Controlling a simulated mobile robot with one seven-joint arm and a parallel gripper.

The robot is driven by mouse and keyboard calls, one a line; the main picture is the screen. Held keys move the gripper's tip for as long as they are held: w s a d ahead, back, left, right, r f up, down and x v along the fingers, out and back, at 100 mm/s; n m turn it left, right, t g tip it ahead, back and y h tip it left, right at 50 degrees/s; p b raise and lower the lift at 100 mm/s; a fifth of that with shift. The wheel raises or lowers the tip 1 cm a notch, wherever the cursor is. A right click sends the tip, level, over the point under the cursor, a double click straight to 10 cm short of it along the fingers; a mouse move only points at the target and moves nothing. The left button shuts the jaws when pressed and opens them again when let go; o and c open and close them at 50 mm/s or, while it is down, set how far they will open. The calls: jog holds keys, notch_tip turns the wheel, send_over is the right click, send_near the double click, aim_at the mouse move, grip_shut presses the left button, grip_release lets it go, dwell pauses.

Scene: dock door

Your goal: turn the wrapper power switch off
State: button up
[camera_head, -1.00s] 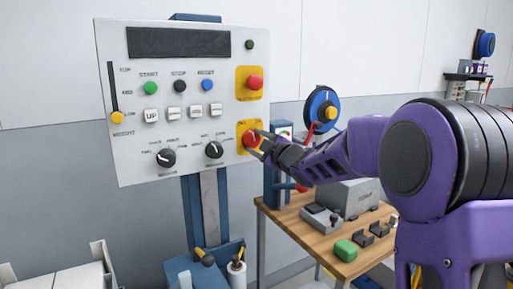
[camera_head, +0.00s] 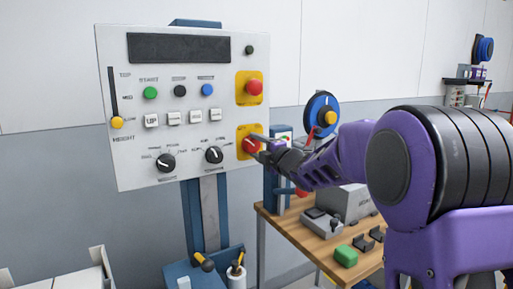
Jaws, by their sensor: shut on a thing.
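The wrapper control panel (camera_head: 140,80) stands upright on a blue post. The power switch is a red rotary knob (camera_head: 249,147) on a yellow plate (camera_head: 242,133) at the panel's lower right. My gripper (camera_head: 254,145) is at this knob, its fingers shut on it from the right. The fingers and wrist hide part of the knob and plate. The knob's pale mark looks tilted. A red mushroom button (camera_head: 255,87) on another yellow plate sits above it, clear of my gripper.
Two black selector knobs (camera_head: 214,155) are left of my gripper. A wooden bench (camera_head: 303,235) with a grey box (camera_head: 345,199), a green block (camera_head: 346,256) and small black parts stands right, below my arm.

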dwell(0.4)
jog(key=o, duration=1.4)
jog(key=v, duration=1.7)
jog(key=shift+s+d, duration=0.15)
jog(key=shift+r, duration=0.1)
